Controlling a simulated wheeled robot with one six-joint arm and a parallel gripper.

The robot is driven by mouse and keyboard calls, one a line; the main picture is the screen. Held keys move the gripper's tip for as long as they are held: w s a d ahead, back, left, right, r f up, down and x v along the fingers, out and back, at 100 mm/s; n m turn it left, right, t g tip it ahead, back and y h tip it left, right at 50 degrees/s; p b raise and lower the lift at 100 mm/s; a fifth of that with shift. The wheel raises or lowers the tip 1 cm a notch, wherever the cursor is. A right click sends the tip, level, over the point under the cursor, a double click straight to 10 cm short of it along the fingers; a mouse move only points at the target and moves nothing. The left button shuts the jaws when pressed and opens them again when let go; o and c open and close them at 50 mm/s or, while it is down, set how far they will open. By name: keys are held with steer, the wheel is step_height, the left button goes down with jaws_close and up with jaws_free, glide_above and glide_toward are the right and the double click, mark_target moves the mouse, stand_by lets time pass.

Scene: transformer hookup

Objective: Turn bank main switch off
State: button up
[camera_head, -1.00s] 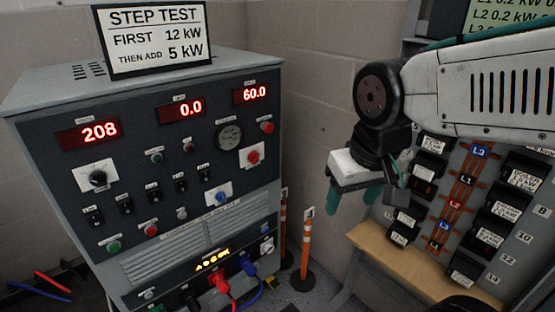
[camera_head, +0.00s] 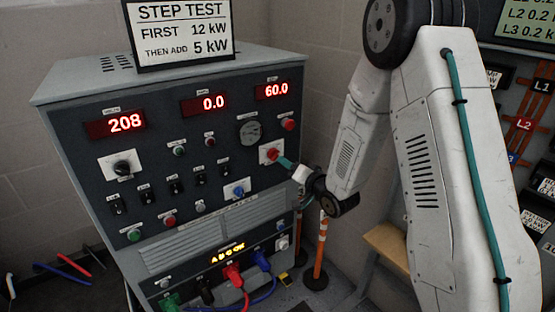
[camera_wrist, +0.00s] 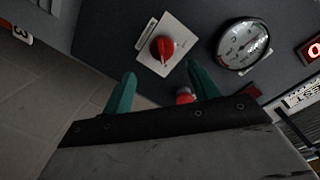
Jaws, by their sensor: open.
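A red rotary knob (camera_head: 272,155) on a white plate sits at the right of the dark load bank panel (camera_head: 75,170); its label is too small to read. The knob also shows in the wrist view (camera_wrist: 162,47), just beyond my fingertips. My gripper (camera_head: 285,162) is beside the knob at the panel's right edge. In the wrist view my gripper (camera_wrist: 163,80) has its two teal fingers wide apart with nothing held, and the knob lies ahead of the gap. Whether a finger touches the panel cannot be told.
A round gauge (camera_wrist: 243,45) is right of the knob in the wrist view. A red button (camera_wrist: 184,95) shows between my fingers, partly hidden. Coloured cables (camera_head: 235,275) plug in below. An orange post (camera_head: 320,250) stands right of the cabinet.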

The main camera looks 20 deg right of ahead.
mark_target(276, 157)
steer(key=shift+t+y, duration=0.3)
steer(key=shift+t, duration=0.1)
steer(key=x, duration=0.5)
steer(key=f+x, duration=0.1)
steer(key=x, duration=0.1)
steer(key=shift+w+a, duration=0.25)
steer(key=c, duration=0.9)
